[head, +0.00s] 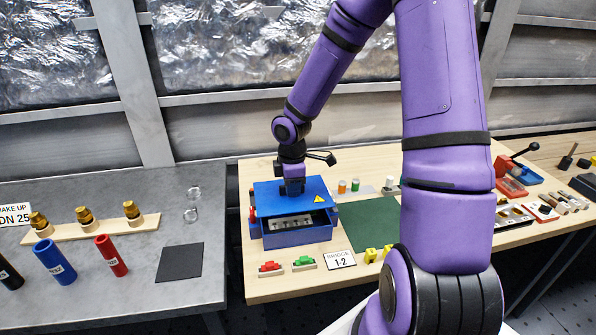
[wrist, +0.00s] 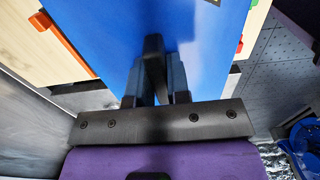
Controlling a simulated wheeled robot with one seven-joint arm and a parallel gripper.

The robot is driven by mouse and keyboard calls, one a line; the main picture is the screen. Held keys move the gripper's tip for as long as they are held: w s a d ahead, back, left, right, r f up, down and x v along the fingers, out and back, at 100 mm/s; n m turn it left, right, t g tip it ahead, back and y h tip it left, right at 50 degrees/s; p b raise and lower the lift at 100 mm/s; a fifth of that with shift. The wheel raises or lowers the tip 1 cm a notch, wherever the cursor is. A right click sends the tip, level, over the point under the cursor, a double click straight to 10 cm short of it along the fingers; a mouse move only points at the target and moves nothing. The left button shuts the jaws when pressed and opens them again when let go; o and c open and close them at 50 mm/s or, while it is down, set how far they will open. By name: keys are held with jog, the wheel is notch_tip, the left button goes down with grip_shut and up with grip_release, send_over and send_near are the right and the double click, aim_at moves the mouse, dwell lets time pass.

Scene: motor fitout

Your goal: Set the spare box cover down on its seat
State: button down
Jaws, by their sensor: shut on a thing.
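The spare box cover (head: 268,196) is a flat blue plate with a yellow warning triangle. My gripper (head: 292,187) is shut on the black grip in the middle of its top; the wrist view also shows the fingers (wrist: 157,75) around the grip, with the blue cover (wrist: 105,35) filling the top. The cover hangs over an open blue box (head: 300,238) on the wooden bench. A pale terminal strip (head: 290,222) shows inside the box, below the cover's front edge, so the cover appears raised above the rim. The box's rear rim is hidden.
Red and green pieces (head: 303,262) and a "BRIDGE 1-2" card (head: 340,260) lie in front of the box. A green mat (head: 372,224) lies to its right, with small cylinders (head: 342,186) behind. A grey table (head: 200,285) stands left across a gap.

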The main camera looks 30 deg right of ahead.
jog(key=shift+w+d, duration=0.3)
jog(key=shift+d, duration=0.05)
jog(key=shift+d, duration=0.1)
send_over(294, 218)
jog(key=shift+s+f, duration=0.1)
jog(key=shift+f, duration=2.75)
jog(key=shift+f, duration=0.8)
jog(key=c, duration=1)
grip_release()
notch_tip(294, 218, up, 11)
jog(key=shift+f, duration=0.15)
